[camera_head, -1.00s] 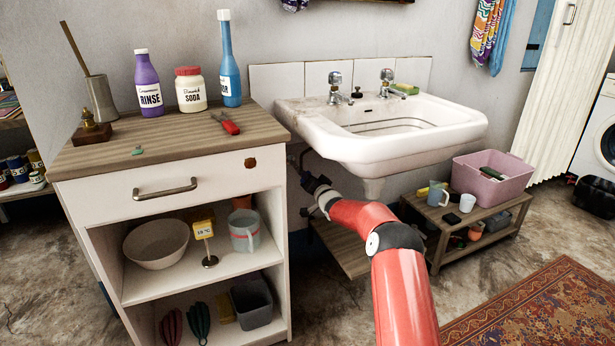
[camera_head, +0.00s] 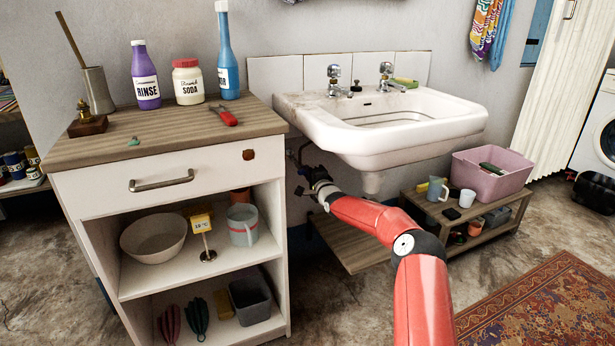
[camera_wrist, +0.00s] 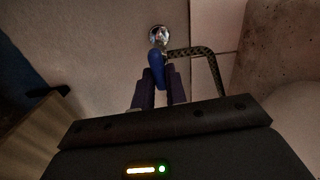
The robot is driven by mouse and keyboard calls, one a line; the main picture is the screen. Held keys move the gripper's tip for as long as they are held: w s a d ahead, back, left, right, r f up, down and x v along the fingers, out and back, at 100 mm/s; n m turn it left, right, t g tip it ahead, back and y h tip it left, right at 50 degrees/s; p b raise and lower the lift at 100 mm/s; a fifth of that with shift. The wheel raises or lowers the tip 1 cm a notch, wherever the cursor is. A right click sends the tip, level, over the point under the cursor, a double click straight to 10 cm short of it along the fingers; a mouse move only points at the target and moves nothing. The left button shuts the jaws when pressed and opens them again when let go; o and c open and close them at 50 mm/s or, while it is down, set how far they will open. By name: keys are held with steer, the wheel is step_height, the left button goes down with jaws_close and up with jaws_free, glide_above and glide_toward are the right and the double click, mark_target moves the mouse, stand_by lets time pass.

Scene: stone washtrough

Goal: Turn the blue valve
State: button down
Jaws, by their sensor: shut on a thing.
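The blue valve (camera_wrist: 156,68) shows in the wrist view as a rounded blue handle below a round chrome fitting on the wall. A braided hose runs from beside it to the right and down. My gripper (camera_wrist: 159,88) is shut on the blue handle, with its two dark fingers on either side of the handle's lower end. In the head view my gripper (camera_head: 314,176) is by the wall under the left end of the sink. The valve is too small and too covered there to make out.
The white sink (camera_head: 390,150) hangs just above and right of my gripper. The white cabinet (camera_head: 95,194) stands close on the left. A low wooden shelf (camera_head: 352,250) lies beneath my arm, and a pink tub (camera_head: 490,177) stands to the right.

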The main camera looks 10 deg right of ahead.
steer(key=shift+a+r+m, duration=0.1)
steer(key=shift+a+m, duration=0.3)
steer(key=shift+a, duration=0.05)
steer(key=c, duration=1.4)
jaws_free()
steer(key=shift+a, duration=0.1)
steer(key=shift+c, duration=0.2)
steer(key=shift+d, duration=0.2)
steer(key=v, duration=0.8)
steer(key=shift+b, duration=0.45)
